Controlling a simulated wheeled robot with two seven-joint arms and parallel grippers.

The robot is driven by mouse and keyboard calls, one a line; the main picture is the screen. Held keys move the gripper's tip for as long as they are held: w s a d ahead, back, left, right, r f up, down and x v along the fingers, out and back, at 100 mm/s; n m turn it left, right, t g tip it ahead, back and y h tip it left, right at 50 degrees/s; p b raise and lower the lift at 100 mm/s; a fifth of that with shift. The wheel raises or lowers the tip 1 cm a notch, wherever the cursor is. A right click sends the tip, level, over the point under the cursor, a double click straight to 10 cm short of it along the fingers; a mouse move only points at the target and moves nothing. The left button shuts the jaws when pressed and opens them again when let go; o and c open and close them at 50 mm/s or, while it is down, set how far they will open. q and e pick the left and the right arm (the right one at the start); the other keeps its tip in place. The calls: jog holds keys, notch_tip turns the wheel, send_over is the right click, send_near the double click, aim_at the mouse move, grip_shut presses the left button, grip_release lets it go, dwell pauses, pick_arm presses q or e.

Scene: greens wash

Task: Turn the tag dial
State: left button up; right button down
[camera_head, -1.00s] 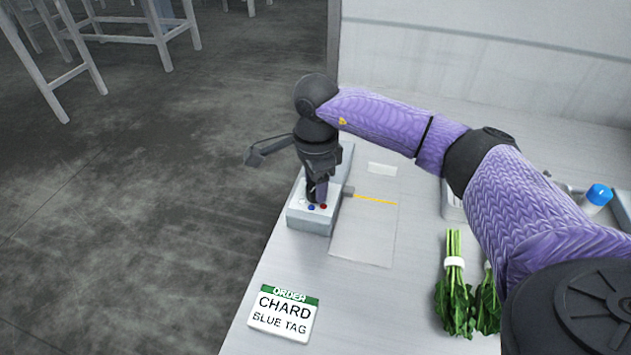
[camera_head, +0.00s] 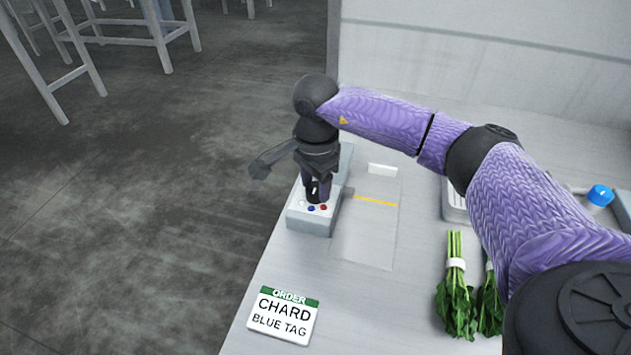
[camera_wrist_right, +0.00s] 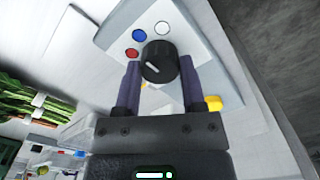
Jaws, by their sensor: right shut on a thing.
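The tag dial (camera_wrist_right: 158,63) is a round black knob with a white pointer line, on a grey box (camera_head: 310,224) at the table's left edge. Blue, red and white dots mark the box face beside the dial. My right gripper (camera_head: 318,190) points down over the box. In the wrist view its two purple fingers (camera_wrist_right: 156,80) are shut on the dial, one on each side. The order card (camera_head: 283,314) reads CHARD, BLUE TAG. My left gripper is not in view.
Two bunches of greens with white bands (camera_head: 456,290) lie at the right front. A bottle with a blue cap (camera_head: 600,195) stands at the right. A yellow line (camera_head: 375,201) crosses a pale panel beside the box. The table between card and greens is clear.

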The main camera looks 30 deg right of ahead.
aim_at(316, 187)
jog(key=shift+c, duration=0.9)
grip_release()
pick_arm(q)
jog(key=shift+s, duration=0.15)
pick_arm(e)
jog(key=shift+r, duration=0.3)
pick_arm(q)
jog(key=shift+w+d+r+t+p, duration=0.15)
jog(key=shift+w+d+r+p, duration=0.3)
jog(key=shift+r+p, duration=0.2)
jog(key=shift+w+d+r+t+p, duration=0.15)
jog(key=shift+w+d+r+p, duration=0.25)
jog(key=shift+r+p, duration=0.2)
pick_arm(e)
notch_tip(316, 187, up, 9)
jog(key=shift+r, duration=0.2)
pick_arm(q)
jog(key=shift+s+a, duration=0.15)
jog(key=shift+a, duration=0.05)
